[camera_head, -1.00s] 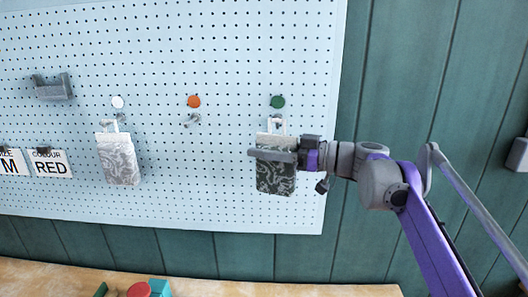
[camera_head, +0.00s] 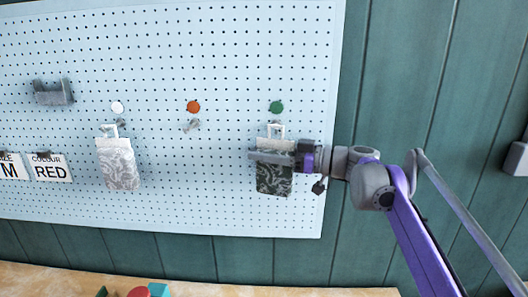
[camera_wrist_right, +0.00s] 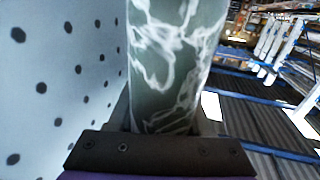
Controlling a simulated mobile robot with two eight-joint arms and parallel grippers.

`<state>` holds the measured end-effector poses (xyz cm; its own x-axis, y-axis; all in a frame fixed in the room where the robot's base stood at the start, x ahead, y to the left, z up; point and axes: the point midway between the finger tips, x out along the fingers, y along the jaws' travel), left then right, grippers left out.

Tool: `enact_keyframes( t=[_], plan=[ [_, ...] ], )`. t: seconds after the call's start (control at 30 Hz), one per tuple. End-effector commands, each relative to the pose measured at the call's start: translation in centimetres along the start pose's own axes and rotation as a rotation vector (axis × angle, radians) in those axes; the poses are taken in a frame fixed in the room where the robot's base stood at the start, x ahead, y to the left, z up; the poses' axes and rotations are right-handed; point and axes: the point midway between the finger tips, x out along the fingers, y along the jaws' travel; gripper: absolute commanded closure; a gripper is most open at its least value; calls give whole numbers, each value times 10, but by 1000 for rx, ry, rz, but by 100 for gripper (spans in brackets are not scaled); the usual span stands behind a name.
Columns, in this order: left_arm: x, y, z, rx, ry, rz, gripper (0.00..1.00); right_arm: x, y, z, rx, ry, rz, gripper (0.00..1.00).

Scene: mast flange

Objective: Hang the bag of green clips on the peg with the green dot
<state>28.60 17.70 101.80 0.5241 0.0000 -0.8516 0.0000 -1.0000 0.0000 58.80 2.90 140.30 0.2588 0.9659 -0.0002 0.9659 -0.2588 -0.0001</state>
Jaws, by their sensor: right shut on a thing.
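The bag of green clips (camera_head: 274,181) is dark green with white swirls, a pale top strip and a white hanging loop (camera_head: 276,130). It hangs upright against the pegboard, just below the green dot (camera_head: 276,107). My right gripper (camera_head: 272,157) is shut on the bag across its upper part. In the right wrist view the bag (camera_wrist_right: 170,70) rises from between the jaws, close beside the board. The peg under the green dot is hard to make out behind the loop. I cannot tell whether the loop is around it. My left gripper is not in view.
A white-patterned bag (camera_head: 119,166) hangs below the white dot (camera_head: 117,107). The peg (camera_head: 191,126) below the orange dot (camera_head: 193,106) is bare. A grey holder (camera_head: 53,93) and lettered cards (camera_head: 50,168) are at left. A worktop (camera_head: 60,283) lies below the pegboard (camera_head: 220,205).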

Motion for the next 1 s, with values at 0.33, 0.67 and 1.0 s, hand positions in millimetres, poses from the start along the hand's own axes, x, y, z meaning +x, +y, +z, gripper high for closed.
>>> enact_keyframes(
  t=[0.33, 0.67, 1.0],
  plan=[
    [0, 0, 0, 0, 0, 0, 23, 0, 0, 0, 0, 0, 0, 100],
    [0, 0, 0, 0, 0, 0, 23, 0, 0, 0, 1, 1, 1, 15],
    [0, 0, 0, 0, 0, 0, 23, 0, 1, -1, 0, 2, 4, 15]
  ],
)
